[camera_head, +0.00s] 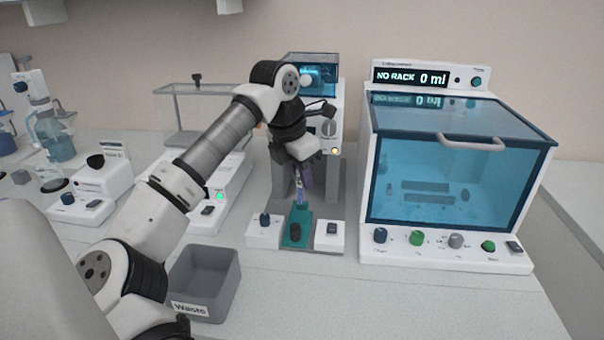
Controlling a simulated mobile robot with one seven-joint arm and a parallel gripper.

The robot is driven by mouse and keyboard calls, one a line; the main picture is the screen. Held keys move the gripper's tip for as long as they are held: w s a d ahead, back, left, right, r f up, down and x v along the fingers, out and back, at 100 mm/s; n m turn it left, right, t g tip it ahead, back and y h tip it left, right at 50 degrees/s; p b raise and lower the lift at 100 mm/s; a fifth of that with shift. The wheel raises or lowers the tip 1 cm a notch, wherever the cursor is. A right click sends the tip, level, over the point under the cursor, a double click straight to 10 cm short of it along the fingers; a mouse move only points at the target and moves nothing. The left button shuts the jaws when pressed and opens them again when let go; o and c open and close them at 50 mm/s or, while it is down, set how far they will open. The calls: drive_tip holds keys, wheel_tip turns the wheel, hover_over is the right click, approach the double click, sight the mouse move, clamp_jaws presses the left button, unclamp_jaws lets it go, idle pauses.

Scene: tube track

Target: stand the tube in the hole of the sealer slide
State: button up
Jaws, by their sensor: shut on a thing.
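My gripper (302,178) points down in front of the sealer (336,160), in the middle of the head view. It is shut on a small, slim, translucent bluish tube (299,187), which looks roughly upright. The teal sealer slide (299,216) sticks out toward me between two white blocks, with a dark knob (295,232) on its near part. The tube is over the far part of the slide. The hole is not clearly visible, and I cannot tell whether the tube's lower end is in it or above it.
A grey bin labelled Waste (205,283) stands at the front left. A large machine with a blue transparent lid (450,160) stands close on the right. A glass-cased balance (195,120) and other devices are at the left.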

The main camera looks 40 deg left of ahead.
drive_tip(key=shift+f, duration=0.15)
drive_tip(key=shift+f+b, duration=0.45)
drive_tip(key=shift+f, duration=0.05)
drive_tip(key=shift+r, duration=0.1)
drive_tip(key=shift+r+p, duration=0.75)
drive_tip(key=shift+r, duration=0.2)
drive_tip(key=shift+f+b, duration=0.45)
drive_tip(key=shift+f, duration=0.2)
idle(0.7)
drive_tip(key=shift+f, duration=0.4)
drive_tip(key=shift+r, duration=0.1)
